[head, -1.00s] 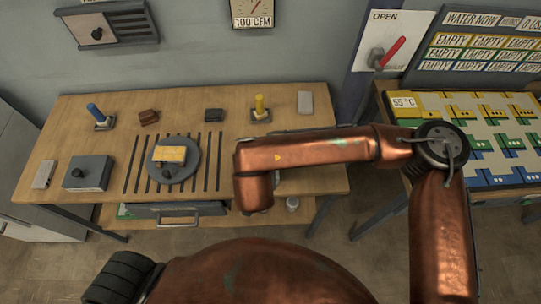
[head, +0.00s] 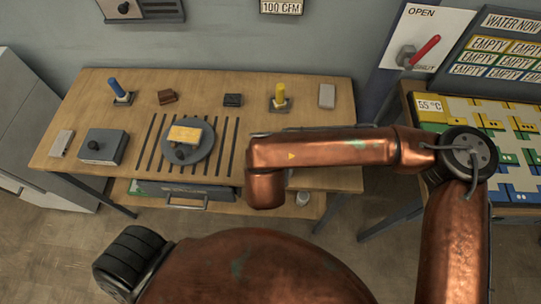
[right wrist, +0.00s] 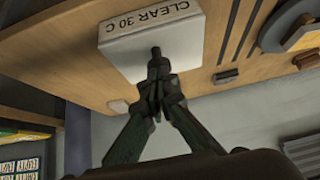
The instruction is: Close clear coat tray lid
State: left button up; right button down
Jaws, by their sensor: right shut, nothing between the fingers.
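A pale box marked "CLEAR 30 C" (right wrist: 150,42) sits on the wooden tabletop in the right wrist view. I take it for the clear coat tray; I cannot tell how its lid stands. My right gripper (right wrist: 156,62) is shut and empty. Its fingertips overlap the lower edge of the box; I cannot tell whether they touch it. In the head view my copper right arm reaches across the table's right part and hides the right gripper and the box. My left gripper is not in view.
The table (head: 65,130) carries a round plate (head: 207,150) with a yellow block, a grey box (head: 103,147), a blue post (head: 117,88) and a yellow post (head: 280,97). A colourful board (head: 500,130) stands at the right.

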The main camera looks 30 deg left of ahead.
pick_arm(q)
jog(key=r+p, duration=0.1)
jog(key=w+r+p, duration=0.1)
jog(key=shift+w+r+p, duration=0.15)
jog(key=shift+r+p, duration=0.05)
jog(key=shift+p, duration=0.15)
pick_arm(e)
jog(key=s+d+r, duration=0.4)
jog(key=s+r, duration=0.2)
jog(key=s, duration=0.3)
jog(key=shift+r, duration=0.1)
jog(key=shift+s+a, duration=0.1)
jog(key=shift+a, duration=0.05)
